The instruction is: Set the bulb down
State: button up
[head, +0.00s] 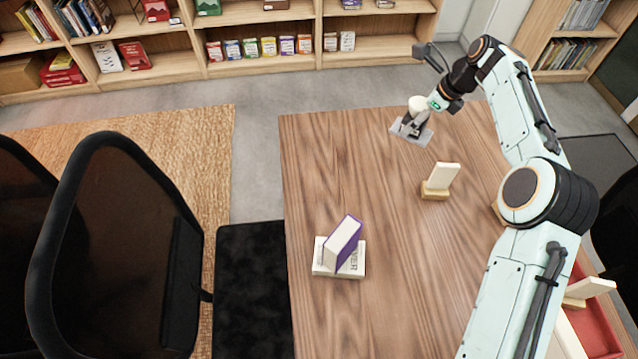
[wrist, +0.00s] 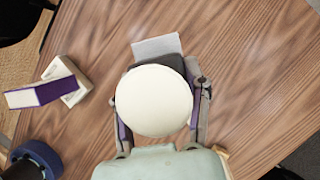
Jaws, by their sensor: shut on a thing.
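The bulb (wrist: 153,101) shows as a large cream-white globe in the wrist view, between the two fingers of my gripper (wrist: 158,110). In the head view the bulb (head: 418,104) is a small pale shape at the far end of the table. My gripper (head: 412,127) is shut on it there, pointing down. A light grey flat piece (head: 397,129) lies under the gripper on the table, and it also shows beyond the bulb in the wrist view (wrist: 157,46). The bulb's lower end is hidden, so I cannot tell whether it touches anything.
On the wooden table (head: 340,150) stand a cream block on a yellowish base (head: 440,182) and a purple-and-white book (head: 342,243) on a white book (head: 324,268). A red tray (head: 598,335) is at lower right. The table's middle is clear. Chairs (head: 110,240) stand at left.

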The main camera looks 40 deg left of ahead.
jog(key=s+a+f, duration=0.7)
jog(key=s+a, duration=0.5)
jog(key=a, duration=0.2)
jog(key=m, duration=0.1)
send_over(314, 182)
jog(key=d, duration=0.1)
jog(key=f, duration=0.6)
jog(key=shift+d+f, duration=0.2)
jog(key=shift+f, duration=2.1)
jog(key=shift+f, duration=0.15)
jog(key=o, duration=1.2)
jog(key=v, duration=1.2)
jog(key=shift+s, duration=0.25)
jog(key=shift+d, duration=0.1)
